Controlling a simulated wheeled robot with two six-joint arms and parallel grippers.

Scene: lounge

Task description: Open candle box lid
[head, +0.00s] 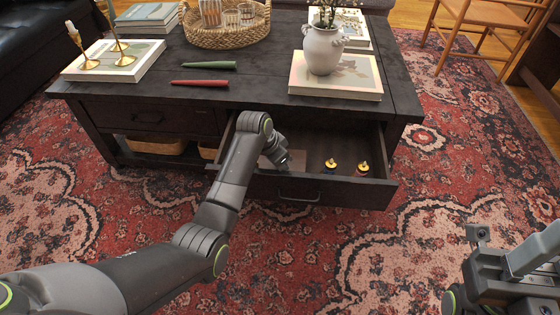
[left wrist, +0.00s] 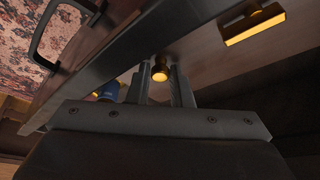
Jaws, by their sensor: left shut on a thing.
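An open drawer (head: 345,186) of the dark coffee table holds the things near my left gripper. My left gripper (head: 275,155) reaches into its left part. In the left wrist view the two fingers (left wrist: 160,78) are shut on a small round gold knob (left wrist: 160,68). A brownish panel (head: 297,160) beside the gripper may be the candle box, mostly hidden by my arm; I cannot make out its lid edges. My right gripper (head: 490,262) is at the lower right, away from the table, its opening unclear.
Two gold-topped items (head: 331,164) (head: 363,167) stand in the drawer's right part. The drawer handle (head: 298,197) is on its front. Green (head: 208,65) and red (head: 199,83) tapers, a vase (head: 323,49) and books are on the tabletop. The rug in front is clear.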

